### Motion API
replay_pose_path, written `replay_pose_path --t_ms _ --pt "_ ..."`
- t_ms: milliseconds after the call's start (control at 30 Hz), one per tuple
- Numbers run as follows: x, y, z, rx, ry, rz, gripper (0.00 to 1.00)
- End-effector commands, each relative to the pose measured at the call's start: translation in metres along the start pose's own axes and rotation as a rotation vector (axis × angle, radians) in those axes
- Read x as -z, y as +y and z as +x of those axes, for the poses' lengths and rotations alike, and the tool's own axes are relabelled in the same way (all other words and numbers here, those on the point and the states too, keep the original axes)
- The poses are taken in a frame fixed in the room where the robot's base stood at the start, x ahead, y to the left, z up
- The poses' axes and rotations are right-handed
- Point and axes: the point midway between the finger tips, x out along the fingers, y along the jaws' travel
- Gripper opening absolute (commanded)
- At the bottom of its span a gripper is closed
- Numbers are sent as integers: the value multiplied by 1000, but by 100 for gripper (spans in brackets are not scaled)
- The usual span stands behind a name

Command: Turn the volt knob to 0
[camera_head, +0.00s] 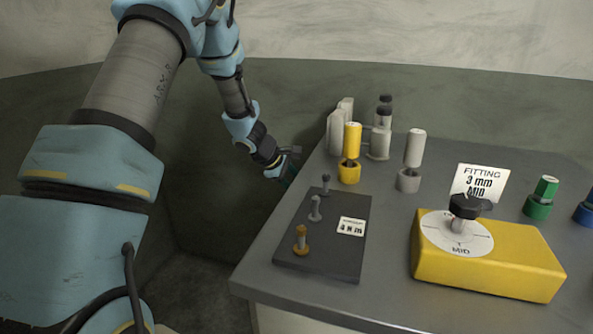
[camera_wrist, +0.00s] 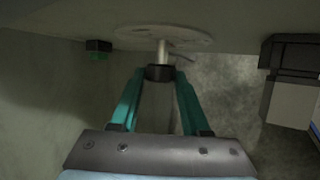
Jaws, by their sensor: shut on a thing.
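In the wrist view my gripper (camera_wrist: 162,78) has its two teal fingers closed on a dark round knob (camera_wrist: 159,72). A pale shaft runs from this knob to a round, light dial plate (camera_wrist: 190,39) on a flat surface. No volt label or dial marks are readable, so its setting cannot be told. In the head view my gripper (camera_head: 288,172) is low beside the bench's left edge, and the held knob is hidden there. A different black knob (camera_head: 470,207) stands on a yellow box (camera_head: 510,262) with a "FITTING 3 mm MID" card, apart from my gripper.
The grey bench (camera_head: 390,285) carries a dark pegged plate (camera_head: 330,258), yellow and grey cylinders near its back left, and a green one (camera_head: 540,198) at right. In the wrist view a dark block (camera_wrist: 290,55) is at right and a small black-and-green part (camera_wrist: 98,49) at left.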

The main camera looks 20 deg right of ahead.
Motion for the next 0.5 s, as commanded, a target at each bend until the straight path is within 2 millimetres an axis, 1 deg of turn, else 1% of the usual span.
replay_pose_path --t_ms 33,500 --pt "-4 5 -9 24 1 -8 0" --pt "-2 7 -6 223 2 -88 0"
